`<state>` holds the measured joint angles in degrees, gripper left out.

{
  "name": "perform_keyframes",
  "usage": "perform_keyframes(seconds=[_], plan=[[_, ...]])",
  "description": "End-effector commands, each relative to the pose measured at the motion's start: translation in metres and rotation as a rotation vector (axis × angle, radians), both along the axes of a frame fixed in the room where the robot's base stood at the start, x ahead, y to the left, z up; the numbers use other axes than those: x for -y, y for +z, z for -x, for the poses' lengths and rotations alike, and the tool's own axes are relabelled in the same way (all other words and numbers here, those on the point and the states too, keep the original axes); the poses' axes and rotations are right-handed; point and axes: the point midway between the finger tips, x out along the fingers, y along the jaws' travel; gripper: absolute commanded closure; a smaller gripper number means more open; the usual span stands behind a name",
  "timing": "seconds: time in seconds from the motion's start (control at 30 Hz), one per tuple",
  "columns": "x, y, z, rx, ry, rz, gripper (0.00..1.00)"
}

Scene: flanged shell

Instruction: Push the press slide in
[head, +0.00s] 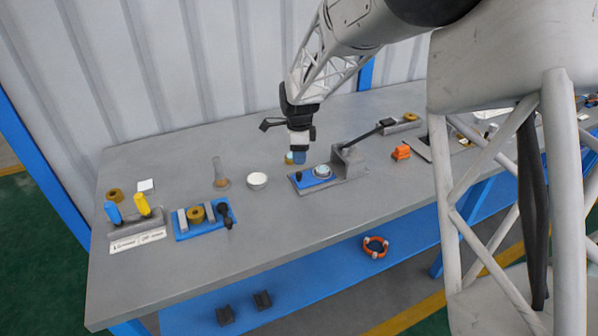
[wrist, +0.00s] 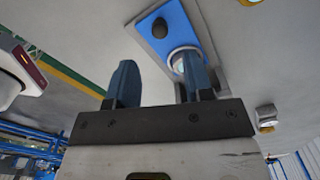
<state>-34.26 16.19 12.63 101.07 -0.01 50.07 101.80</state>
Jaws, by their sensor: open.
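The press (head: 347,162) is a grey block with a long black-handled lever (head: 372,131), on a grey base plate at the middle of the bench. A blue plate (head: 312,181) lies in front of the block. It bears a black knob (head: 298,175) and a pale round piece (head: 322,171). I cannot tell for sure which part is the slide. My gripper (head: 299,158) is above and just behind the blue plate, pointing down. In the wrist view my gripper (wrist: 158,78) is open and empty; its right finger partly hides the round piece (wrist: 176,60), and the knob (wrist: 160,28) shows clear.
A white dish (head: 257,181) and a clear tube (head: 219,172) stand left of the press. An orange block (head: 401,152) lies to its right. A second blue fixture (head: 204,222) and yellow and blue handles (head: 142,205) are at left. The front middle bench is clear.

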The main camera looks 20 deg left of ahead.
Motion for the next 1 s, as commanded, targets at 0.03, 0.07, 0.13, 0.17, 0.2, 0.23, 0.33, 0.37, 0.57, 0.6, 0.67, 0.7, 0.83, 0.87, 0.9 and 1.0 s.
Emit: perform_keyframes(seconds=[0.03,0.07,0.13,0.17,0.2,0.23,0.33,0.37,0.57,0.6,0.67,0.7,0.83,0.87,0.9,1.0], plan=[[0.000,-0.004,0.000,-0.001,0.000,0.000,0.53],[0.000,-0.006,0.000,-0.001,0.000,0.002,0.53],[0.000,-0.012,0.000,-0.001,0.000,0.002,0.53],[0.001,-0.015,0.000,-0.001,0.000,0.002,0.53],[0.001,-0.020,0.000,-0.001,0.000,0.002,0.53],[0.001,-0.023,0.001,-0.001,0.000,0.002,0.53],[0.001,-0.036,0.000,-0.002,0.000,0.003,0.53],[0.001,-0.040,0.000,-0.002,0.000,0.003,0.53],[0.000,-0.060,0.000,0.000,0.000,0.002,0.53],[0.000,-0.064,0.000,0.001,0.000,0.002,0.53],[0.000,-0.068,0.000,0.001,0.000,0.002,0.53],[0.000,-0.070,0.000,0.001,0.000,0.002,0.53],[0.000,-0.073,0.000,0.001,0.000,0.002,0.53],[0.000,-0.073,0.000,0.001,0.000,0.002,0.53],[0.000,-0.073,0.000,0.001,0.000,0.002,0.53],[0.000,-0.073,0.000,0.001,0.000,0.002,0.53]])
